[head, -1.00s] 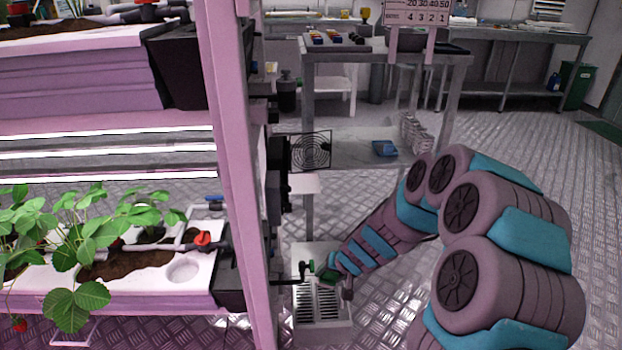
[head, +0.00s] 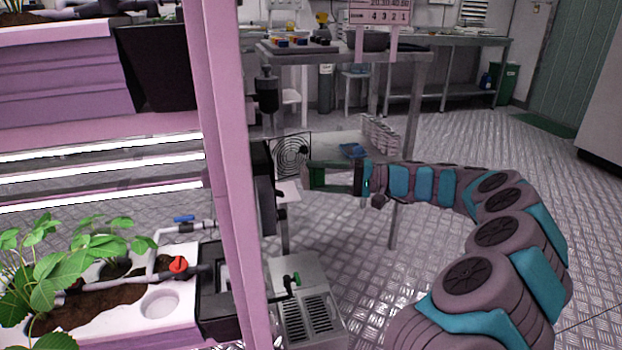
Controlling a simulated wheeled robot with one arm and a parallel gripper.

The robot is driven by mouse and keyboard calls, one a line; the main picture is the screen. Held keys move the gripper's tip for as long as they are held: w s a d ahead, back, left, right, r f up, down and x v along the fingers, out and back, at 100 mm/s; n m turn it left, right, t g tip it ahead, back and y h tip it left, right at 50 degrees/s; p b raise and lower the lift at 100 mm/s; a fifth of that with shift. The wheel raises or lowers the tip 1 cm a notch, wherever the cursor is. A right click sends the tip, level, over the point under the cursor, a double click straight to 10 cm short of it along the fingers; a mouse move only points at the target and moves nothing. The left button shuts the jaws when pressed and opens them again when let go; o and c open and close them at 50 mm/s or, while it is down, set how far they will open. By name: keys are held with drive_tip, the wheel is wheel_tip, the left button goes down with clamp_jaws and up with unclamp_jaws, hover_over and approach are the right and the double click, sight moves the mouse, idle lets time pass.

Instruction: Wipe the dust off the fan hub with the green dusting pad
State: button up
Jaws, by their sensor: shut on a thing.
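The fan (head: 291,155) is a dark square frame with a ringed round guard, behind the pink rack post and to its right. Its hub is at the middle of the rings; dust on it is too small to make out. My gripper (head: 318,178) is at about the height of the fan, just right of it in the picture, pointing left. It is shut on the dark green dusting pad (head: 317,176). I cannot tell whether the pad touches the fan; a gap seems to remain.
The pink rack post (head: 225,150) stands close left, with strawberry plants (head: 75,260) in a white trough beyond it. A metal table (head: 345,55) stands behind; the floor at right is clear.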

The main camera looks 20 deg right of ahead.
sight(303, 178)
drive_tip(key=shift+s+d+r, duration=0.1)
drive_tip(key=shift+d+r, duration=0.1)
drive_tip(key=shift+r, duration=0.05)
drive_tip(key=shift+a, duration=0.25)
drive_tip(key=shift+a+b, duration=0.35)
drive_tip(key=shift+a, duration=2.35)
drive_tip(key=shift+a, duration=0.95)
drive_tip(key=w, duration=0.6)
drive_tip(key=shift+p, duration=0.45)
